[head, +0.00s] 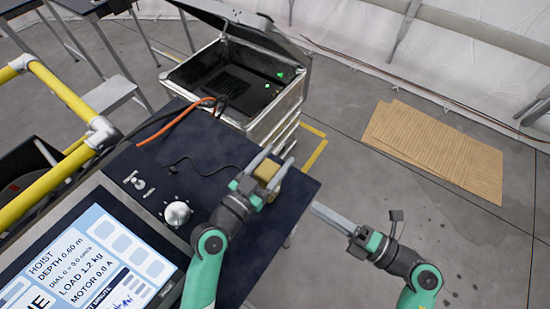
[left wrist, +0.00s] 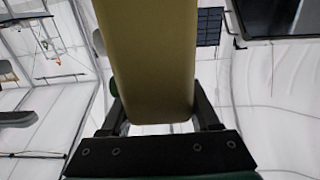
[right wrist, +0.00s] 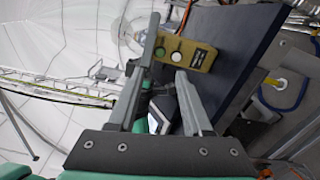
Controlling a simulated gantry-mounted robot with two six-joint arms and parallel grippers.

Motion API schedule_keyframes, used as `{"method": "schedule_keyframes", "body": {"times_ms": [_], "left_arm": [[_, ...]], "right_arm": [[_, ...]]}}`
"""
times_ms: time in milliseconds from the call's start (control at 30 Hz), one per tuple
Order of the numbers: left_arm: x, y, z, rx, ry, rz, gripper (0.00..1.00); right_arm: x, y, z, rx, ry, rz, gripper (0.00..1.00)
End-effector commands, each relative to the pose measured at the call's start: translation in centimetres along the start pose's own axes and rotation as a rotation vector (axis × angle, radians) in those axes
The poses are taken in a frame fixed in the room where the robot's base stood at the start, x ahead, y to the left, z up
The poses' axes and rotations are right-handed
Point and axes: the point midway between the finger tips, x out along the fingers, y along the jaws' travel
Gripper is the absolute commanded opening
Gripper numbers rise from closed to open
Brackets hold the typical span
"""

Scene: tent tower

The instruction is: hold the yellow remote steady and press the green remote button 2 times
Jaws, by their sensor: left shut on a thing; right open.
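The yellow remote (head: 266,171) is held between the fingers of my left gripper (head: 271,167), near the right edge of the dark table. Its plain side fills the middle of the left wrist view (left wrist: 150,60). In the right wrist view the remote (right wrist: 199,57) shows its face, with a green button (right wrist: 160,52) and a white button (right wrist: 177,57). My right gripper (head: 318,209) is open and empty, to the right of the remote and apart from it in the head view. In the right wrist view, one finger overlaps the remote's green-button end in the picture.
The dark table (head: 215,150) carries a cable, a silver knob (head: 177,213) and a screen (head: 85,255). An open metal case (head: 240,85) stands behind it. Yellow rails (head: 60,80) are at left. Cardboard sheets (head: 435,150) lie on the floor; the floor at right is otherwise clear.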

Motion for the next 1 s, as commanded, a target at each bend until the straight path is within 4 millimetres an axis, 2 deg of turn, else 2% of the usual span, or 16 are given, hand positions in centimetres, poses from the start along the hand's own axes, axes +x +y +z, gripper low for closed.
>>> {"method": "schedule_keyframes", "body": {"times_ms": [33, 300, 1000], "left_arm": [[0.0, 0.0, 0.0, 0.0, 0.0, 0.0, 0.0], [-0.01, 0.0, 0.0, 0.0, 0.0, 0.0, 0.0], [0.0, 0.0, 0.0, 0.0, 0.0, 0.0, 0.0]], "right_arm": [[0.0, 0.0, 0.0, 0.0, 0.0, 0.0, 0.5], [0.0, 0.0, 0.0, 0.0, 0.0, 0.0, 0.01], [0.0, 0.0, 0.0, 0.0, 0.0, 0.0, 0.0]]}}
